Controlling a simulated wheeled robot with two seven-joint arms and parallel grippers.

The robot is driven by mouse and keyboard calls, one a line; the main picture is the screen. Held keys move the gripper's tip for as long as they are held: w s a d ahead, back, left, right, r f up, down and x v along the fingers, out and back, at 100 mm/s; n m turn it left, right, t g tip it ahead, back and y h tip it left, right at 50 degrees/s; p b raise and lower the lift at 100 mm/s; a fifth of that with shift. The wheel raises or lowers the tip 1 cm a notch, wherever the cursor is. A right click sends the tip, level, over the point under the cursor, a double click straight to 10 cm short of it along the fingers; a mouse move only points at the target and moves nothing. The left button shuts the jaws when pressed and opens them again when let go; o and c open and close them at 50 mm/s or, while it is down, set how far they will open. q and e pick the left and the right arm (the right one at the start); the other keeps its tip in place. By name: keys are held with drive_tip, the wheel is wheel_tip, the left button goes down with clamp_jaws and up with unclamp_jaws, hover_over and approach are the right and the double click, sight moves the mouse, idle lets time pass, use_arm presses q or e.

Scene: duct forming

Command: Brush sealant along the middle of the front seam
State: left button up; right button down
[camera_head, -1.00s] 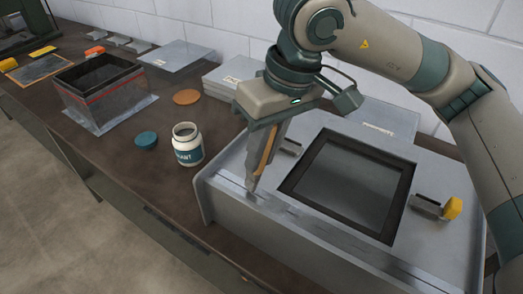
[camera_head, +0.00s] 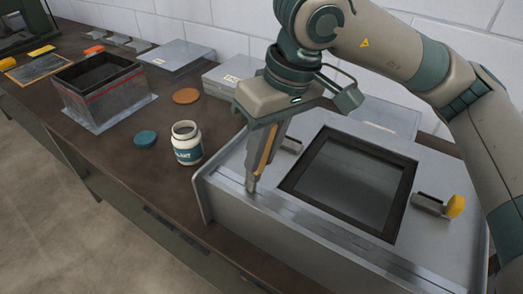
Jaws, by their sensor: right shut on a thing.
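The front seam (camera_head: 318,223) runs along the top front edge of a grey sheet-metal box (camera_head: 225,200) with a square dark opening (camera_head: 350,180). My right gripper (camera_head: 262,160) is shut on a brush (camera_head: 265,150) with an orange-brown handle. It points down, and its tip is at the left part of the seam; whether it touches is too small to tell. Some strips along the seam look slightly shinier or darker. An open white sealant jar (camera_head: 187,145) stands left of the box, its blue lid (camera_head: 146,139) beside it. My left gripper is not in view.
A clamp with a yellow handle (camera_head: 454,207) sits right of the opening. A dark metal duct piece (camera_head: 100,90), an orange-brown disc (camera_head: 186,96) and stacked sheet metal (camera_head: 177,57) lie on the brown bench (camera_head: 125,180). A white block wall stands behind.

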drive_tip(key=shift+f, duration=0.15)
idle(0.4)
drive_tip(key=shift+s+d+b, duration=0.25)
drive_tip(key=shift+d+b, duration=0.1)
drive_tip(key=shift+b, duration=0.2)
drive_tip(key=shift+s+d+b, duration=0.65)
drive_tip(key=shift+s+d, duration=0.05)
drive_tip(key=shift+d, duration=0.25)
drive_tip(key=shift+s+d+f+b, duration=0.1)
drive_tip(key=shift+s+d+b, duration=0.9)
drive_tip(key=shift+d, duration=0.2)
drive_tip(key=shift+d+f, duration=0.1)
drive_tip(key=shift+d, duration=0.05)
